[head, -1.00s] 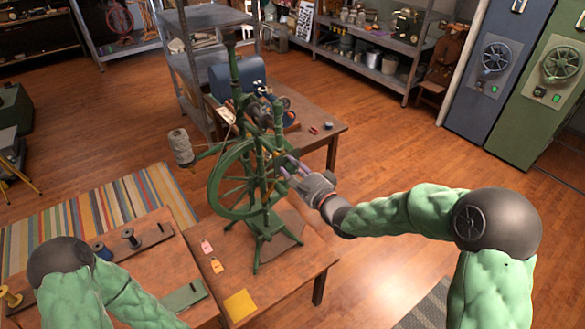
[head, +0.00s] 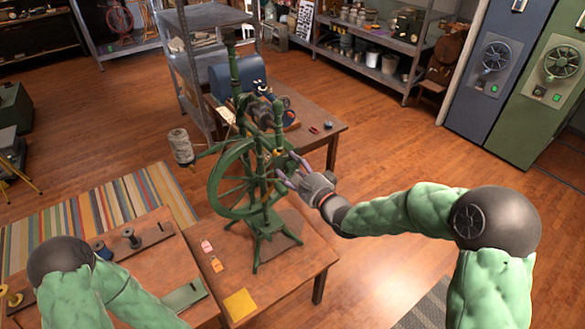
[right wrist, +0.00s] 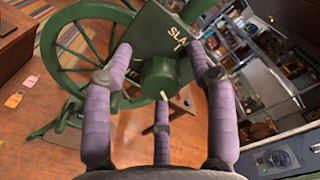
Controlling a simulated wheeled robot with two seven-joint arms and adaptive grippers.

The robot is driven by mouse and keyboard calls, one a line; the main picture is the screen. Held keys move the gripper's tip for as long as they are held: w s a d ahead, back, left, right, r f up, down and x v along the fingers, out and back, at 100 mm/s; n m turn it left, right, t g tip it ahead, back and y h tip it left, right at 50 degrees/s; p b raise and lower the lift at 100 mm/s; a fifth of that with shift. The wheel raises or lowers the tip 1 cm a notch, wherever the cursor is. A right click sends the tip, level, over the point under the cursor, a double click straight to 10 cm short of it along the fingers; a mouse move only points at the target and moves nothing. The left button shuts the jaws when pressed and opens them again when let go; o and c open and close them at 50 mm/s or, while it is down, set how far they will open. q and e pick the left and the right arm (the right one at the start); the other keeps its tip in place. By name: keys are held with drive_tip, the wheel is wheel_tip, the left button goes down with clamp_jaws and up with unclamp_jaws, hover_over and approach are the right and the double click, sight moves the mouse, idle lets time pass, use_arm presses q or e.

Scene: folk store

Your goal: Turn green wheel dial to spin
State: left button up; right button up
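The green spinning wheel (head: 237,185) stands upright on a wooden table. In the right wrist view a green dial (right wrist: 160,78) with a pale pointer mark sticks out of a green plate (right wrist: 172,32), which carries partly hidden white lettering starting "SLA". My right gripper (head: 291,170) is just right of the wheel's post in the head view. In the right wrist view its purple fingers (right wrist: 161,72) are spread around the dial, with gaps visible at the sides. Whether any finger touches it I cannot tell. My left gripper is out of view; only its arm shows at lower left.
The table (head: 290,275) also holds pink and orange tags (head: 216,264) and a yellow square (head: 240,304). A spool of grey thread (head: 180,146) is left of the wheel. A second table (head: 325,130) with a machine stands behind.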

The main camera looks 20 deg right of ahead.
drive_tip(key=shift+s, duration=0.1)
drive_tip(key=v, duration=1.2)
